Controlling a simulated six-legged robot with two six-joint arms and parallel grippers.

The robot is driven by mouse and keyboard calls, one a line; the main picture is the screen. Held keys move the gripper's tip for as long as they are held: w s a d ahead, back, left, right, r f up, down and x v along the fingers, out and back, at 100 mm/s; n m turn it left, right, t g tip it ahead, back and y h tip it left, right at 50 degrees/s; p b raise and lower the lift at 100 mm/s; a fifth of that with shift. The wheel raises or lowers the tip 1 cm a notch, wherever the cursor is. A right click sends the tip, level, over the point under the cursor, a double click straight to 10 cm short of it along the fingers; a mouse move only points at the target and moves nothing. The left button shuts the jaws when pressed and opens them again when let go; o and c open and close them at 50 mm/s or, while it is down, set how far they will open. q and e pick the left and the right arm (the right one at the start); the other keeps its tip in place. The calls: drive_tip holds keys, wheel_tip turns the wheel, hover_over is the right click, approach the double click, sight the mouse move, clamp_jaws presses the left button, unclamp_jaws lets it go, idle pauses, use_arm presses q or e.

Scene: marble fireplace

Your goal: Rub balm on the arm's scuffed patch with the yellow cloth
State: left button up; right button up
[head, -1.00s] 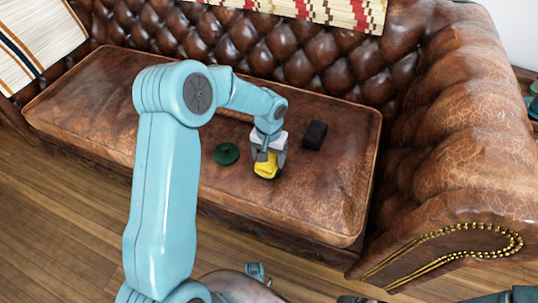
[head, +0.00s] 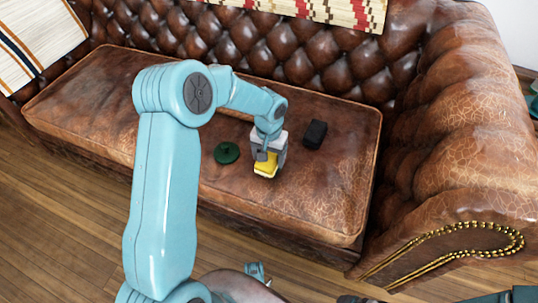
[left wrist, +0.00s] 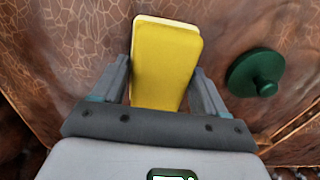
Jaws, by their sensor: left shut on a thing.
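My left gripper (head: 267,160) is shut on the yellow cloth (head: 265,170), over the front part of the sofa seat. In the left wrist view the yellow cloth (left wrist: 166,62) looks like a flat pad with a cream edge, between the two fingers (left wrist: 160,88). I cannot tell whether it touches the seat. The sofa arm (head: 465,125) is brown leather at the right, with pale, cracked wear over its side and front. A round dark green thing with a knob (head: 227,153) lies left of the gripper; it also shows in the left wrist view (left wrist: 257,74).
A small black block (head: 315,134) lies on the seat (head: 325,195) just right of the gripper. The tufted backrest (head: 270,48) rises behind. Gold studs (head: 505,232) edge the arm's front. Bare seat lies between the block and the arm.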

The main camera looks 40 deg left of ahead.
sight(269, 155)
idle(0.4)
use_arm(q)
drive_tip(key=shift+r+p, duration=2.45)
drive_tip(key=shift+r, duration=1)
